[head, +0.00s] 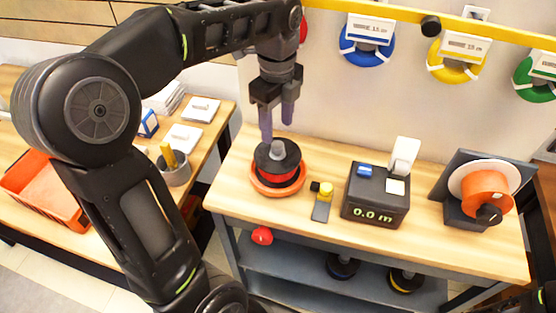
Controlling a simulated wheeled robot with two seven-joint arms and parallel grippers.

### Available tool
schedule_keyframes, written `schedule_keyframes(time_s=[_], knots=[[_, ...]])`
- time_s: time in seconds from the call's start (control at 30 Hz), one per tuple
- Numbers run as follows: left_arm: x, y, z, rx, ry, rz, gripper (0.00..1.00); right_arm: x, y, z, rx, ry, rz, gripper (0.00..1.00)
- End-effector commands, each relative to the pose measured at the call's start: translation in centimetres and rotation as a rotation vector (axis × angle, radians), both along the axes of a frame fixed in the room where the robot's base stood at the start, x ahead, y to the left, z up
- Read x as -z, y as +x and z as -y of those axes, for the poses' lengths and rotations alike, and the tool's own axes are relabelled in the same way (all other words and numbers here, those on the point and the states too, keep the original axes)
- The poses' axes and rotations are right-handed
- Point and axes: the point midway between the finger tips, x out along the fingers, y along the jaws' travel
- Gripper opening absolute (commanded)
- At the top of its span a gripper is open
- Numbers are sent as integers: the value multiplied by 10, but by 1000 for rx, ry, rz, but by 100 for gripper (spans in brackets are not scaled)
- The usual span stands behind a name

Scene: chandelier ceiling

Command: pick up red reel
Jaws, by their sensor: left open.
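A red-and-black reel (278,170) lies flat on the light wood bench, with a wider orange-red rim at its base and a grey hub (277,150) standing up in its middle. My left gripper (277,128) points down just above the reel's back edge, its purple-grey fingers apart with nothing seen between them. The picture does not clearly show whether a fingertip touches the reel. Another red ring (303,30) on the wall is mostly hidden behind my left arm. My right gripper is out of view.
A black meter box (375,195) reading 0.0 m and an orange spool on a stand (485,190) are to the right. A small yellow-topped tool (322,200) lies beside the reel. Blue (367,45), yellow (455,65) and green (538,80) coils hang behind.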

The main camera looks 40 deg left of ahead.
Motion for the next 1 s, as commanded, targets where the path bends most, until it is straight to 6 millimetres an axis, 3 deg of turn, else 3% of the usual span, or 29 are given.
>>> schedule_keyframes(time_s=[0.37, 0.7, 1.0], knots=[[5, 0, 0, 0, 0, -1, 52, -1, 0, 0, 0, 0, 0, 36], [49, 0, 1, 0, 0, -3, 52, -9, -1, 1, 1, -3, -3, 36], [54, 0, 1, 0, 0, 0, 52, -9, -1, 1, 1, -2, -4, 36]])
